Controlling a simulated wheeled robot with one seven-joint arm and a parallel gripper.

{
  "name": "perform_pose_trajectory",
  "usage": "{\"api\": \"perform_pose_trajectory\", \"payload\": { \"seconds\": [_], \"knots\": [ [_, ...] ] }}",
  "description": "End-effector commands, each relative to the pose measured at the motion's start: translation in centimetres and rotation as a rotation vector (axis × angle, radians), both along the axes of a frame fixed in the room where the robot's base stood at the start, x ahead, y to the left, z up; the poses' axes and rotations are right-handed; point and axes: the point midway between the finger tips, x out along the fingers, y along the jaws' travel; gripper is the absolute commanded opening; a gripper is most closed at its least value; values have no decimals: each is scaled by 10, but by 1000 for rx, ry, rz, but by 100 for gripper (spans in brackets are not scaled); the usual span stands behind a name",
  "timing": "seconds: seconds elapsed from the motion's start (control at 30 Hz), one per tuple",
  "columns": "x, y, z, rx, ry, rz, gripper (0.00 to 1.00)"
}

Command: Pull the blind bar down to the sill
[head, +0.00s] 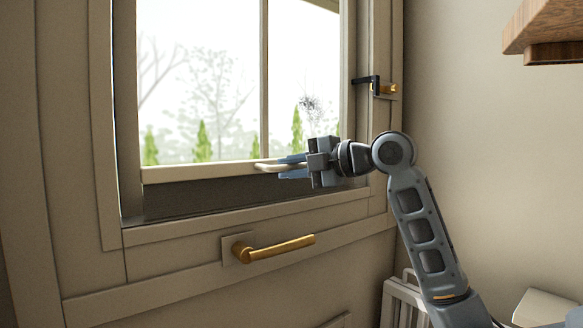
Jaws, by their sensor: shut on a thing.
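The pale blind bar (200,172) runs level across the lower window, just under the bright view outside. A dark grey band lies between it and the sill (190,229), so the bar is above the sill. My gripper (282,167) reaches in from the right at the bar, with its blue-grey fingers one above the other. It is shut on a pale piece at the bar, whose end shows just left of the fingertips. The fingers hide how this piece joins the bar, and my gripper and wrist cover the bar's right part.
A brass lever handle (275,248) sticks out below the sill. A dark and brass latch (376,87) sits on the right frame. A wooden shelf (548,30) juts out at the upper right.

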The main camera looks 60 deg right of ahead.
Motion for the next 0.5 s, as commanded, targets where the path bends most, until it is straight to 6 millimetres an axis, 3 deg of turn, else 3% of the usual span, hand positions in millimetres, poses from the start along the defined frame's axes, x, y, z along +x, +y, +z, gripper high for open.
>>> {"api": "perform_pose_trajectory", "payload": {
  "seconds": [0.03, 0.13, 0.5],
  "knots": [
    [0, 0, -11, 1, 1, 1, 0],
    [0, 0, -17, 1, 1, 1, 0],
    [0, 0, -22, 0, 2, 1, 0]
  ]
}}
